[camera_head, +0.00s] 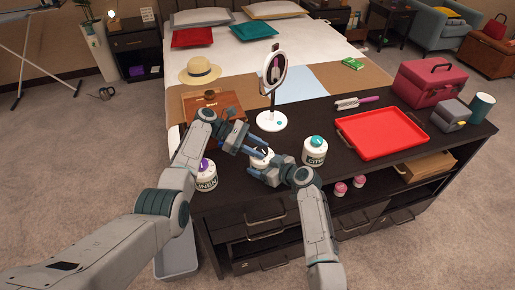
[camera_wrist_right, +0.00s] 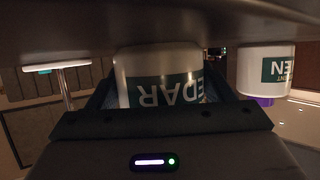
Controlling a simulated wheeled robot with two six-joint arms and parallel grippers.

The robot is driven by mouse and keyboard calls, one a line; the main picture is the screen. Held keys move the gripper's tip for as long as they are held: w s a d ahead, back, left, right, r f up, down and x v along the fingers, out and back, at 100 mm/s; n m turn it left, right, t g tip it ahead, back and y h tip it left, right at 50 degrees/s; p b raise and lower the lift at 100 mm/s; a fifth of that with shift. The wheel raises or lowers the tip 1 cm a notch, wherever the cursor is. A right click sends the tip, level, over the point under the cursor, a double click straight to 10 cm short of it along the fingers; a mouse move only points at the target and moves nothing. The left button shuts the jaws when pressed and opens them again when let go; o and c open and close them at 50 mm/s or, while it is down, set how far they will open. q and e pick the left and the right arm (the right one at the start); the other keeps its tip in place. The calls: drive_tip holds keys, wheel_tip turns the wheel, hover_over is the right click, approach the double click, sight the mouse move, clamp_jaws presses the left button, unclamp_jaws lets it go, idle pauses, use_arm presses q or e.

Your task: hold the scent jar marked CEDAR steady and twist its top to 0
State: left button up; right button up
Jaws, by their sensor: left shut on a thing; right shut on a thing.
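The CEDAR jar (camera_head: 260,161) is a white jar on the dark cabinet top, largely covered by my grippers in the head view. In the right wrist view the jar (camera_wrist_right: 150,68) shows upside down with CEDAR on a green label. My right gripper (camera_head: 263,170) is shut on the jar's body, with a finger on each side in its wrist view (camera_wrist_right: 158,100). My left gripper (camera_head: 260,147) is shut at the jar's top from above. The top itself and its marking are hidden, so its setting cannot be read.
A LINEN jar (camera_head: 206,180) with a purple top stands left; a jar marked CITR (camera_head: 314,154) with a teal top stands right. A round mirror (camera_head: 272,121) stands just behind. A red tray (camera_head: 382,135), brush (camera_head: 356,102) and pink case (camera_head: 434,84) are farther right.

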use_arm(q)
drive_tip(key=shift+f, duration=0.1)
idle(0.5)
drive_tip(key=o, duration=0.7)
drive_tip(key=shift+a, duration=0.1)
drive_tip(key=v, duration=1.2)
drive_tip(key=shift+w, duration=0.2)
